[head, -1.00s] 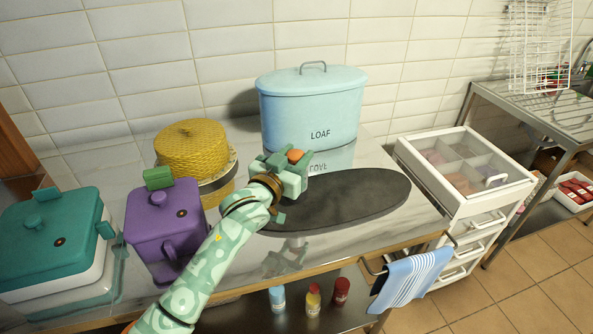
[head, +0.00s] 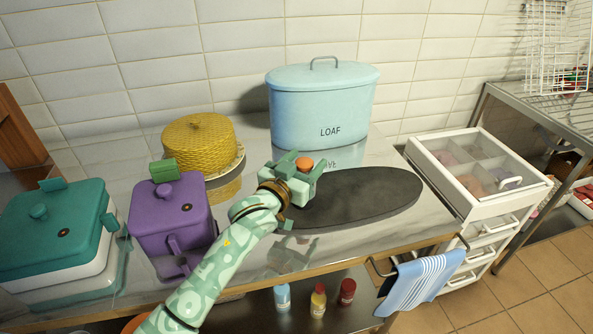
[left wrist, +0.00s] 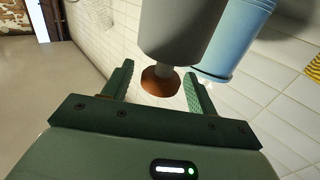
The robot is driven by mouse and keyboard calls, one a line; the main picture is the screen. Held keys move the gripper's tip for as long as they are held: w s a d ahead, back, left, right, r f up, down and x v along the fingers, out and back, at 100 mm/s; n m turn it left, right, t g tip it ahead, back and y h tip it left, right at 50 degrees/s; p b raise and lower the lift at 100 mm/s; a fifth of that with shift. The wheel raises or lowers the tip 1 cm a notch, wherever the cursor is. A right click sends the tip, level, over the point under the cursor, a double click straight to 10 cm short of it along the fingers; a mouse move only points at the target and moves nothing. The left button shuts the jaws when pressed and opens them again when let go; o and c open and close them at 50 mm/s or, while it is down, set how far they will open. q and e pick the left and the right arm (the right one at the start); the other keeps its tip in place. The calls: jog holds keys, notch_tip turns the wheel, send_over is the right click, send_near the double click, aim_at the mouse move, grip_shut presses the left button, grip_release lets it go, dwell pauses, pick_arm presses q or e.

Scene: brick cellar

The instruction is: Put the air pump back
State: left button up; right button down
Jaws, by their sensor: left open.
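What looks like the air pump shows in the left wrist view as a grey cylinder (left wrist: 178,28) with a thin stem and a copper-orange knob (left wrist: 160,81). In the head view its orange knob (head: 304,163) shows at my left gripper, and the body is mostly hidden. My left gripper (head: 300,172) is open, above the near-left part of the dark oval slate (head: 360,198). In the left wrist view the knob lies between its spread fingers (left wrist: 158,85), with a gap on each side. My right gripper is not in view.
A blue LOAF bin (head: 320,105) stands behind the slate. A yellow woven cake cover (head: 202,145), a purple canister (head: 172,215) and a teal box (head: 55,230) stand to the left. A white drawer unit (head: 480,180) is at the right. The slate's right half is clear.

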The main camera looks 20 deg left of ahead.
pick_arm(q)
jog(key=s+a+p, duration=0.2)
jog(key=s, duration=0.9)
jog(key=shift+s+a+p, duration=0.15)
jog(key=shift+s+p, duration=0.25)
